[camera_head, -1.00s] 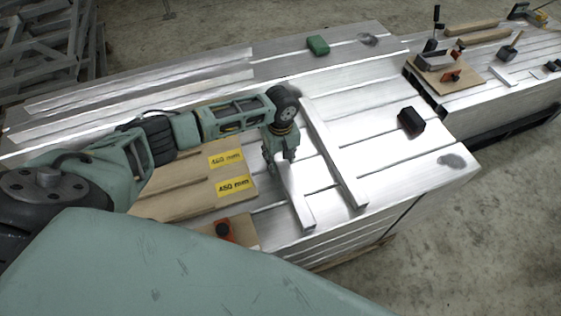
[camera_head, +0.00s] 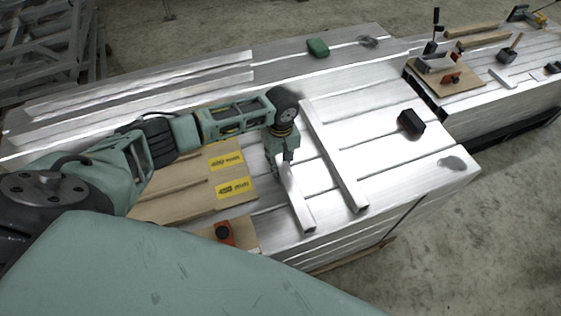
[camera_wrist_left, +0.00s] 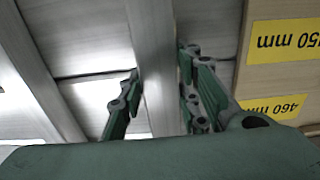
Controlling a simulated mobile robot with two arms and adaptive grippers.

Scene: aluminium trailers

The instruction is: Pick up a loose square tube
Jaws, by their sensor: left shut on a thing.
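A short square tube (camera_head: 298,205) of bare aluminium lies on the metal table top beside the wooden board. My left gripper (camera_head: 283,165) reaches down over its far part. In the left wrist view, my left gripper (camera_wrist_left: 158,90) has one finger on each side of the square tube (camera_wrist_left: 153,40) and is shut on it. A longer square tube (camera_head: 333,155) lies to the right, roughly parallel and apart. It also shows in the left wrist view (camera_wrist_left: 30,70). I cannot tell any gap between the held tube and the table. My right gripper is not in view.
A wooden board (camera_head: 170,205) with yellow labels 460 mm and 450 mm lies left of the gripper. An orange clamp part (camera_head: 224,233) is at the front. A black block (camera_head: 411,122) and a green block (camera_head: 318,47) lie farther off.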

